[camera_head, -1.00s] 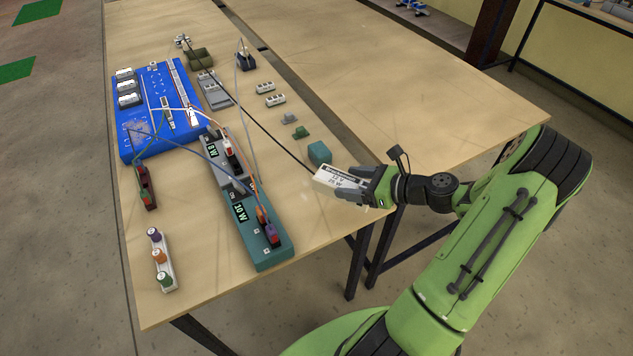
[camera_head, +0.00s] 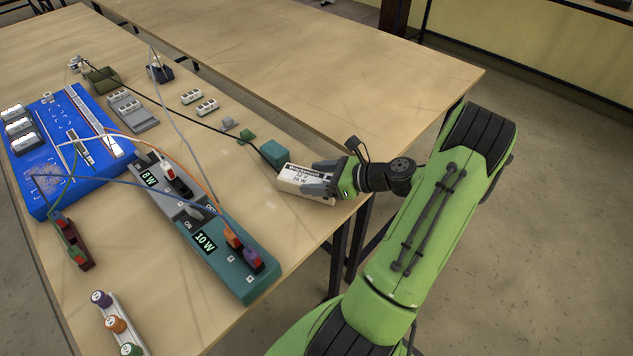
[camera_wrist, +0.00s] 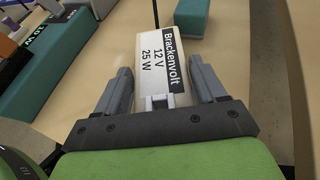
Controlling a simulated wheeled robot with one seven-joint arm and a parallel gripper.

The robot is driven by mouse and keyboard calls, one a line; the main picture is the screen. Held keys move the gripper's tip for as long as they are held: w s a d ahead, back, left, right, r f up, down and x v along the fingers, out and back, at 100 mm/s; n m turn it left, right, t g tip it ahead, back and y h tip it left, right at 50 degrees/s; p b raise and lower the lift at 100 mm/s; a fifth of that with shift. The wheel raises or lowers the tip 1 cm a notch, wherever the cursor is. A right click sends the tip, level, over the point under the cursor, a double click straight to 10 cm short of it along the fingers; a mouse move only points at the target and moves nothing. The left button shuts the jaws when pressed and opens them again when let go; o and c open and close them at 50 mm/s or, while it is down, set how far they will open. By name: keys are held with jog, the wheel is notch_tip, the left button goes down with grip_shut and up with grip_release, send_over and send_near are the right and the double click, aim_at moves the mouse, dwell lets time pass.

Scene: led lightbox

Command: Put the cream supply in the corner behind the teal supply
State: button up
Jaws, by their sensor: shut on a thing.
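The cream supply (camera_head: 306,184) is a cream box labelled Brackenvolt, 12 V, 25 W. It is at the right edge of the table, and a black cable runs from its far end. My gripper (camera_head: 322,186) is shut on its near end. In the wrist view the cream supply (camera_wrist: 165,55) lies between the two fingers of my gripper (camera_wrist: 163,88). A plain teal box (camera_head: 274,152) stands just behind it; I see no gap clearly. A longer teal unit (camera_head: 232,268) with a 10 W display lies to the left. I cannot tell whether the cream supply touches the table.
A grey 8 W unit (camera_head: 165,182) adjoins the 10 W unit. A blue board (camera_head: 60,150) with wires is at the left. Small green (camera_head: 246,136) and grey blocks and white connectors (camera_head: 207,107) sit behind the teal box. Bare table lies between the 10 W unit and the cream supply.

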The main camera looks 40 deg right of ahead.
jog(key=shift+r, duration=0.1)
jog(key=o, duration=1.5)
jog(key=shift+c, duration=0.2)
